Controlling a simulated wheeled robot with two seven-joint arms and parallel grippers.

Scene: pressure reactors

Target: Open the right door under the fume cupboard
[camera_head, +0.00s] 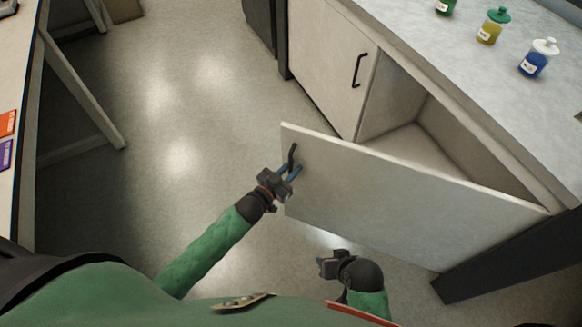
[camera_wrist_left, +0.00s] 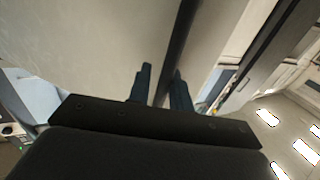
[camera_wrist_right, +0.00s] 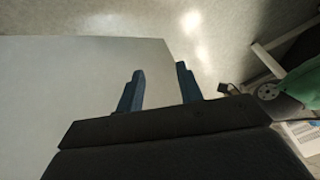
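The right door (camera_head: 390,195) under the fume cupboard stands swung wide out from its opening, a pale panel with a dark bar handle (camera_head: 293,156) near its free edge. My left gripper (camera_head: 288,170) is at this handle. In the left wrist view the handle (camera_wrist_left: 181,40) runs between its blue fingers, which look closed around it. My right gripper (camera_head: 322,266) is low in front of the door, apart from it. In the right wrist view its fingers (camera_wrist_right: 160,88) are spread and empty, with the door panel (camera_wrist_right: 80,90) beyond.
The closed left door (camera_head: 335,65) has its own dark handle (camera_head: 360,70). The cupboard interior (camera_head: 425,145) shows empty where visible. Bottles with green (camera_head: 489,27) and white (camera_head: 538,58) caps stand on the worktop. The floor (camera_head: 180,110) left of the door is clear.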

